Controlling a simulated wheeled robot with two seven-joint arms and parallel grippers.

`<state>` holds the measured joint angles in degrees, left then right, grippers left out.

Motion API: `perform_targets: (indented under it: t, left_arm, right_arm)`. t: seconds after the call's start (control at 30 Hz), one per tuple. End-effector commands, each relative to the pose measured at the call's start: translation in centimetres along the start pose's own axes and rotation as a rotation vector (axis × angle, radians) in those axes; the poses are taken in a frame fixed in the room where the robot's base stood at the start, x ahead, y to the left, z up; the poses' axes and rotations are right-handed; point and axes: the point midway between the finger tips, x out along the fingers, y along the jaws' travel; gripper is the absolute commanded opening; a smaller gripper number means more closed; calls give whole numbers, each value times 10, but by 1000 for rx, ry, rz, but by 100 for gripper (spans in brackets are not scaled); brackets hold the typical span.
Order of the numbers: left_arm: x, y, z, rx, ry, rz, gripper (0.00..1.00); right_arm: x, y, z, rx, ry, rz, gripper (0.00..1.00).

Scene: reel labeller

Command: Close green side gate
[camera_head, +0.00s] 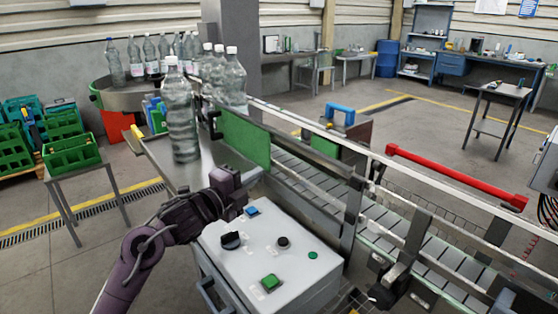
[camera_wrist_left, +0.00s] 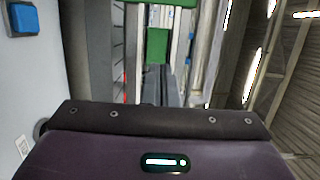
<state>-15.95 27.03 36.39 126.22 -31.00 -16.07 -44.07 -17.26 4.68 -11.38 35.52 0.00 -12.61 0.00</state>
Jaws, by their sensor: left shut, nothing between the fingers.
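The green side gate (camera_head: 245,140) is an upright green panel at the right edge of the metal bottle table, beside the conveyor. A black fitting shows at its far end. My left gripper (camera_head: 240,190) is shut and empty, in front of the panel's near end and above the control box, apart from the gate. In the left wrist view a green panel (camera_wrist_left: 157,45) shows ahead, beyond the dark gripper body; I cannot tell whether it is the same gate. My right gripper is not clearly in view.
A control box (camera_head: 265,255) with buttons and a knob stands below my left gripper. A clear bottle (camera_head: 181,115) stands on the metal table, left of the gate. The slatted conveyor (camera_head: 310,180) runs along the right, with metal rails and a red bar (camera_head: 455,175).

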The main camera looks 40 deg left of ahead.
Motion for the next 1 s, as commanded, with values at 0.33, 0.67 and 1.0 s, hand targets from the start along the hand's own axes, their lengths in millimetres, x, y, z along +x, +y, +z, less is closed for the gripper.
perform_targets:
  t: [0.33, 0.67, 1.0]
  left_arm:
    - [41, -5, 1, -3, 0, -1, 0]
    - [102, -5, 11, 0, -5, 4, 0]
    - [108, 0, 39, 1, 0, 3, 0]
  right_arm:
    - [-18, 0, -2, 0, 0, 0, 0]
    - [-47, 0, -5, -1, 1, -1, 0]
    - [-59, -2, -7, 0, 2, -4, 0]
